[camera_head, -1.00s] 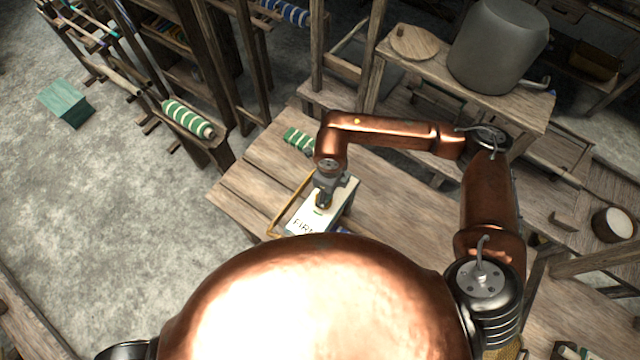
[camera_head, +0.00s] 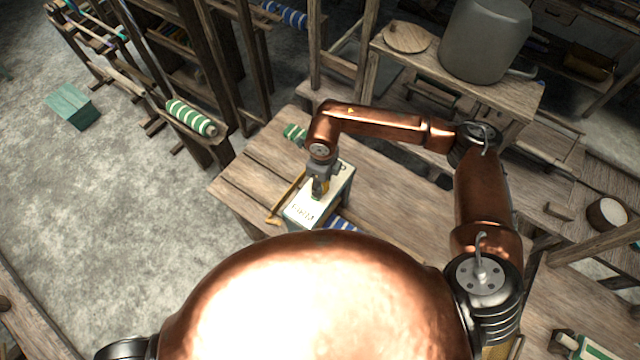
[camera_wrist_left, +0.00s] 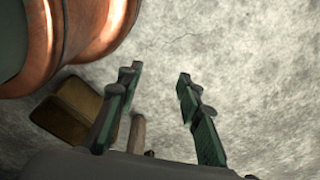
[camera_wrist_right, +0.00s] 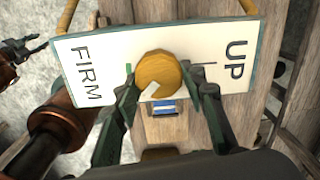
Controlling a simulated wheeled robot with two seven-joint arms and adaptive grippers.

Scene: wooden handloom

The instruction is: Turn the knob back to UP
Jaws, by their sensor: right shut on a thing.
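The round ochre knob (camera_wrist_right: 158,72) sits on a white panel (camera_wrist_right: 100,62) with FIRM printed at the left and UP at the right in the right wrist view. Its pale pointer mark (camera_wrist_right: 151,90) slants down and left, away from UP. My right gripper (camera_wrist_right: 163,85) has one finger on each side of the knob and is shut on it. In the head view, my right gripper (camera_head: 319,190) reaches down onto the white box (camera_head: 303,213), hiding the knob. My left gripper (camera_wrist_left: 160,72) is open and empty over the grey floor.
The box stands on a wooden bench (camera_head: 390,205) near a blue-striped roll (camera_head: 341,224) and a green-striped roll (camera_head: 294,132). A grey pot (camera_head: 487,40) and a round wooden lid (camera_head: 407,38) stand on the shelf behind. Open floor lies left.

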